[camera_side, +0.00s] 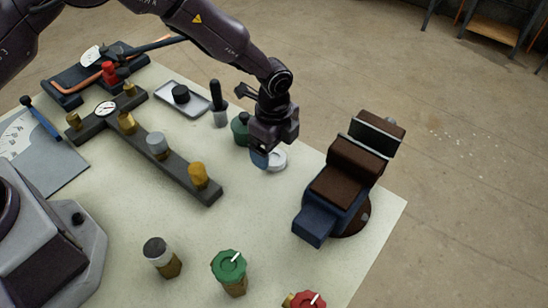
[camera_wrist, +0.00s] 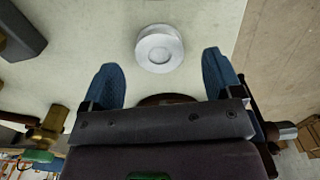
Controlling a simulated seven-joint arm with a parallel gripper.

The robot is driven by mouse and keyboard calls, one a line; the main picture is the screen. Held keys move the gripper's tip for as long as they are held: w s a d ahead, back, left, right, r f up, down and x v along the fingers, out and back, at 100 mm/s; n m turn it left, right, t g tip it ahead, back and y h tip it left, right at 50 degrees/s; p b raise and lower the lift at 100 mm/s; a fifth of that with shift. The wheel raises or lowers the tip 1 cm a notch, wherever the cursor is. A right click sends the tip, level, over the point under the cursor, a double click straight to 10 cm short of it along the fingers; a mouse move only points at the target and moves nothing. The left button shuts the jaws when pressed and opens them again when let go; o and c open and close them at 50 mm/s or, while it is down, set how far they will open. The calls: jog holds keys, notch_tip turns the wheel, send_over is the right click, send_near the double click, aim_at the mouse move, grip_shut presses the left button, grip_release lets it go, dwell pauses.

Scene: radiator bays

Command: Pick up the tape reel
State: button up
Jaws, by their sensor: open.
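The tape reel is a white, round, flat roll (camera_side: 277,159) lying on the pale table near its right edge. In the wrist view the reel (camera_wrist: 159,48) lies ahead of and between my two blue fingertips, with clear space on both sides. My gripper (camera_side: 262,160) hangs just above and beside the reel in the side view and hides part of it. In the wrist view my gripper (camera_wrist: 163,80) is open and empty. I cannot tell the exact height of the fingers above the reel.
A brown and blue vise (camera_side: 345,180) stands right of the reel. A green bottle (camera_side: 241,129) stands close behind my gripper. A dark manifold bar (camera_side: 180,170) with brass fittings lies to the left.

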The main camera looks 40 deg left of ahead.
aim_at(274, 160)
jog(key=shift+f, duration=1.45)
jog(key=c, duration=0.8)
jog(key=shift+r, duration=0.15)
